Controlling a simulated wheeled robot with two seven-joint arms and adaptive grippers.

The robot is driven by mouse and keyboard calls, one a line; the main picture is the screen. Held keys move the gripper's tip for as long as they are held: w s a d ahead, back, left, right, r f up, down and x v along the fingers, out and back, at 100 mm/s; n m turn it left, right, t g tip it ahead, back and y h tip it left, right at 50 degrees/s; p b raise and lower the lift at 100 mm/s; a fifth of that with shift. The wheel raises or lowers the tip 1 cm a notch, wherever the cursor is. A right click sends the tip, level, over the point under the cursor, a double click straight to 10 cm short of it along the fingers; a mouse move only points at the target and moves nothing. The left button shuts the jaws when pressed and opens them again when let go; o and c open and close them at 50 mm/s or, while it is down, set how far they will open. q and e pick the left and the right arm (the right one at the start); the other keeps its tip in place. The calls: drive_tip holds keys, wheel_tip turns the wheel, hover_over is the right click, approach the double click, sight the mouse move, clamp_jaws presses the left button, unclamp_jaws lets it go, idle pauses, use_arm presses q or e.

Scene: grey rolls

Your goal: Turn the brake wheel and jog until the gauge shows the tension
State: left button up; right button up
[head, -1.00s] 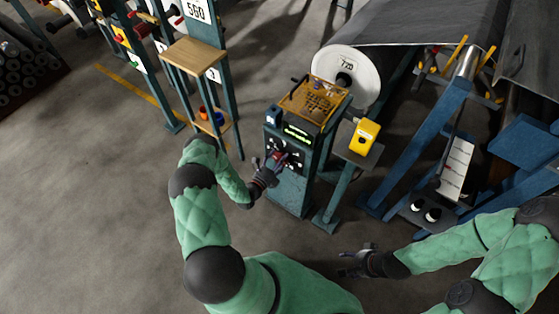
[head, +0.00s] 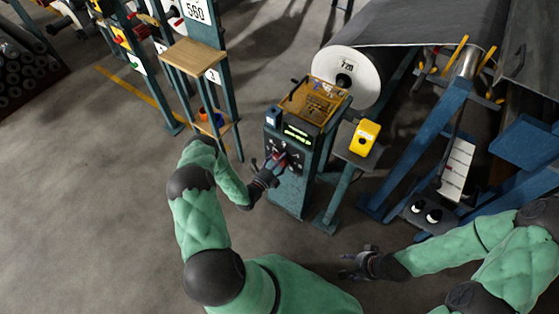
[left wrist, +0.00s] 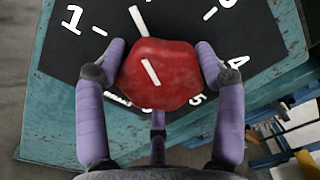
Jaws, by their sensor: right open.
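The brake wheel, a red knob (left wrist: 160,72) with a white pointer line, sits on a black numbered dial face (left wrist: 75,55) in the left wrist view. My left gripper (head: 275,165) is at the front of the teal console (head: 289,190). In the left wrist view its purple fingers (left wrist: 161,70) close on the knob from both sides. The pointer line slants toward the upper left and lower right. A green-lit display (head: 297,133) is above the knob; its reading is too small to tell. My right gripper (head: 352,267) is open and empty, low over the floor.
A grey roll with a white end disc (head: 346,64) is behind the console. A yellow box (head: 363,137) stands on a post to the right. A wooden-shelved stand (head: 195,55) is to the left. Blue machine frames fill the right. Floor at left is clear.

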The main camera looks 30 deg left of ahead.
use_arm(q)
drive_tip(key=o, duration=0.4)
drive_tip(key=shift+w+a+r, duration=0.3)
drive_tip(key=shift+a+r, duration=0.05)
drive_tip(key=shift+a, duration=0.2)
drive_tip(key=shift+o, duration=0.2)
drive_tip(key=shift+s+d+f, duration=0.1)
drive_tip(key=shift+f, duration=0.05)
drive_tip(key=shift+s+d, duration=0.1)
drive_tip(key=shift+s, duration=0.05)
drive_tip(key=s+a, duration=0.1)
drive_tip(key=s, duration=1)
drive_tip(key=shift+s+f, duration=0.15)
drive_tip(key=shift+s, duration=0.2)
